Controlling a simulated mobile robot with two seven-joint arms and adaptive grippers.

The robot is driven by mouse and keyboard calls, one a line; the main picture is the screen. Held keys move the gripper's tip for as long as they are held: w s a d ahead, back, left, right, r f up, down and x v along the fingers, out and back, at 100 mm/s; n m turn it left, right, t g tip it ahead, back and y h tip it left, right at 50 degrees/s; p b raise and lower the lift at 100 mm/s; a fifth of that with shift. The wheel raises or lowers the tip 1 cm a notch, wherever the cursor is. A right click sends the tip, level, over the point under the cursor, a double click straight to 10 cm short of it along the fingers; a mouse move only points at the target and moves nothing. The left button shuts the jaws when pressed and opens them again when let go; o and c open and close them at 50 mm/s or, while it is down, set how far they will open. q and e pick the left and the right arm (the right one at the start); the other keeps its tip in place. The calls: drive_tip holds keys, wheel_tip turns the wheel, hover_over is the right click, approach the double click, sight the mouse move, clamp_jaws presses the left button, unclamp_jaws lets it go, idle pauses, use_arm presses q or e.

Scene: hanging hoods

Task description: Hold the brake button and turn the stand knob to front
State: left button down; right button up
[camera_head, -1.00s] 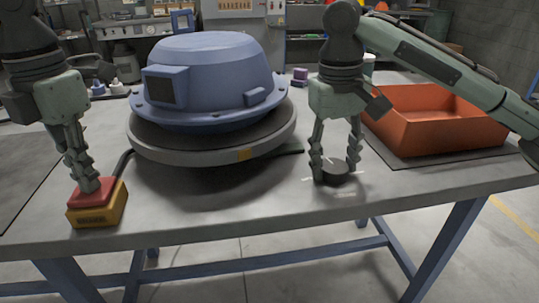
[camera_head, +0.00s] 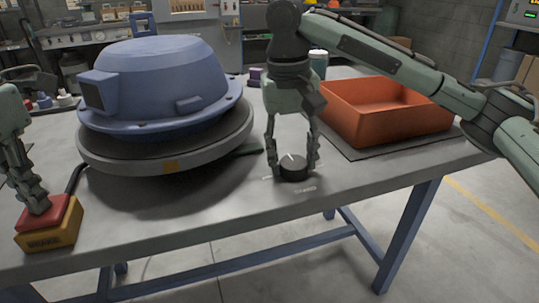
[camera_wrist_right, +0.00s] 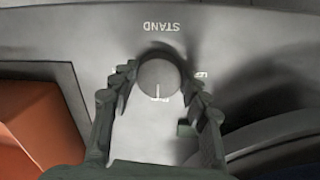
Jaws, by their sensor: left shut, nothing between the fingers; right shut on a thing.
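The brake button (camera_head: 55,211) is a red cap on a yellow box at the front left of the table. My left gripper (camera_head: 38,207) is shut and empty, its fingertips down on the red cap. The stand knob (camera_head: 293,170) is a round dark dial near the table's front edge. My right gripper (camera_head: 292,165) is shut on it, one finger on each side. In the right wrist view, the knob (camera_wrist_right: 158,78) has a white line pointing down the picture, away from the upside-down word STAND, at a small label I cannot read clearly. The fingers partly cover the side labels.
A blue hood (camera_head: 160,85) rests on a grey round stand (camera_head: 120,158) between the arms, an orange mark on its rim. An orange bin (camera_head: 385,125) sits on a dark mat at right. A cable runs from the button box. Bare tabletop lies between box and knob.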

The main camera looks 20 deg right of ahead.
use_arm(q)
drive_tip(key=shift+f, duration=0.1)
use_arm(e)
drive_tip(key=o, duration=1.2)
drive_tip(key=shift+c, duration=0.2)
wheel_tip(320, 180, up, 12)
drive_tip(key=shift+a, duration=0.45)
use_arm(q)
drive_tip(key=shift+r+p, duration=2.45)
drive_tip(key=shift+r, duration=1.2)
use_arm(e)
wheel_tip(320, 180, up, 5)
hover_over(288, 163)
drive_tip(key=shift+f, duration=0.15)
use_arm(q)
drive_tip(key=shift+f, duration=0.1)
